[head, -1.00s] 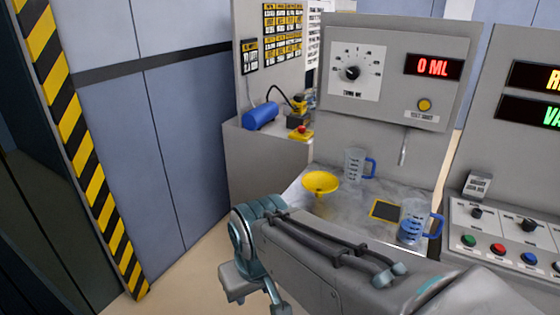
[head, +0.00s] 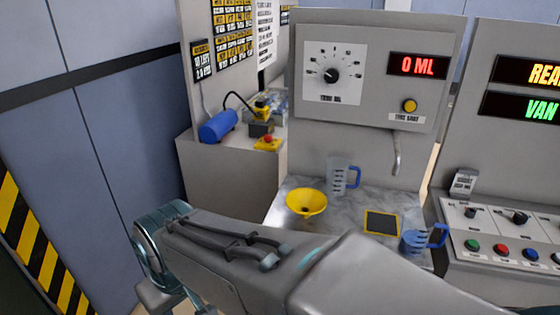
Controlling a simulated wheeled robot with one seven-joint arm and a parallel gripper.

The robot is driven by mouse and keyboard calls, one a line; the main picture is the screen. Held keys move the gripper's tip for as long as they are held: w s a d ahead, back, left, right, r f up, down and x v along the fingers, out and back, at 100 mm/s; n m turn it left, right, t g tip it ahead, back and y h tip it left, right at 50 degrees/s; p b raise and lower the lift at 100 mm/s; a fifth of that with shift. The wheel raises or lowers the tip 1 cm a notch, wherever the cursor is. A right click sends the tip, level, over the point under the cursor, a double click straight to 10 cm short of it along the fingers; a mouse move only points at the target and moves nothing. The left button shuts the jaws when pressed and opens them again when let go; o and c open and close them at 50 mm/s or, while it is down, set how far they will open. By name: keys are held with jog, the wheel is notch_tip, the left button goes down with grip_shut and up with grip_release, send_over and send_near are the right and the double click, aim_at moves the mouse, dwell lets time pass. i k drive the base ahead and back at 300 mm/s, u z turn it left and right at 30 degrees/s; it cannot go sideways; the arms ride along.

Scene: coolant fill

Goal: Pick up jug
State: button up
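I cannot tell which jug the task means. My arm crosses the lower picture from the right to a joint at the left, then bends down out of the picture. My gripper is not in view, and nothing touches the farther jug.
A yellow funnel (head: 306,203) and a dark, yellow-edged pad (head: 381,223) lie on the worktop (head: 345,212). A metal spout (head: 397,155) hangs below the panel reading 0 ML (head: 417,65). A button console (head: 505,240) borders the right; a blue cylinder (head: 218,126) sits at left.

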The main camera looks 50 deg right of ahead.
aim_at(337, 168)
jog(key=i, duration=0.7)
jog(key=z, duration=2.45)
jog(key=i, duration=0.5)
jog(key=z, duration=0.05)
